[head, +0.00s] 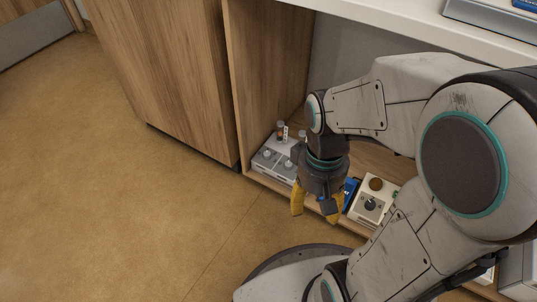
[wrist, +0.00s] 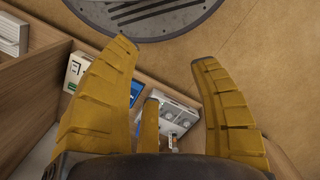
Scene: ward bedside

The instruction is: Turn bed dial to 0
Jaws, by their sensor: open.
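My gripper (head: 315,214) has yellow fingers spread open and pointing down, with nothing between them. It hangs in front of the low shelf in the head view; its fingers also show in the wrist view (wrist: 164,55). A cream box with a dark round dial (head: 371,204) sits on the shelf, right of my gripper. A grey-white unit with pale knobs (head: 265,160) sits on the shelf, left of and behind my gripper. It shows between the fingers in the wrist view (wrist: 182,112). I cannot tell which is the bed dial, nor read any setting. No finger visibly touches either.
A blue box (head: 350,191) lies between the two units, partly behind my gripper. A brown round thing (head: 376,184) is by the cream box's dial. Small bottles (head: 281,129) stand behind the grey unit. A wooden side panel (head: 262,80) bounds the shelf's left. Floor at left is clear.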

